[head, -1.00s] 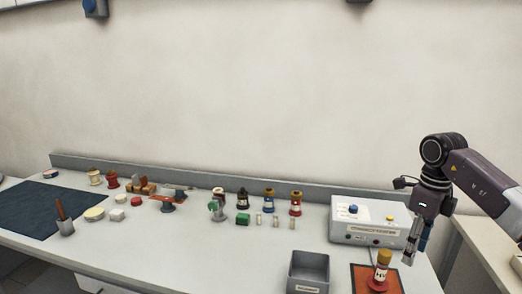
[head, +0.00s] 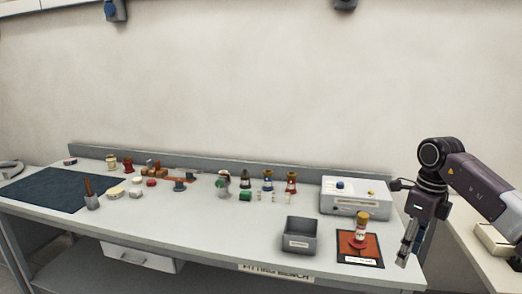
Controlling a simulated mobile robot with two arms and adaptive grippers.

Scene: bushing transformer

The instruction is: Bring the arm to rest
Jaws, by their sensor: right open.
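My right gripper (head: 407,250) hangs at the right end of the bench (head: 215,235), its fingers pointing down. It is open and empty, just right of the orange mat (head: 371,250). A bushing (head: 360,232) with a yellow top, pale label and red base stands upright on that mat, apart from the fingers. My left gripper is not in view.
A grey bin (head: 301,237) stands left of the mat. A white tester box (head: 355,198) stands behind it. A dark blue mat (head: 60,190) lies at left.

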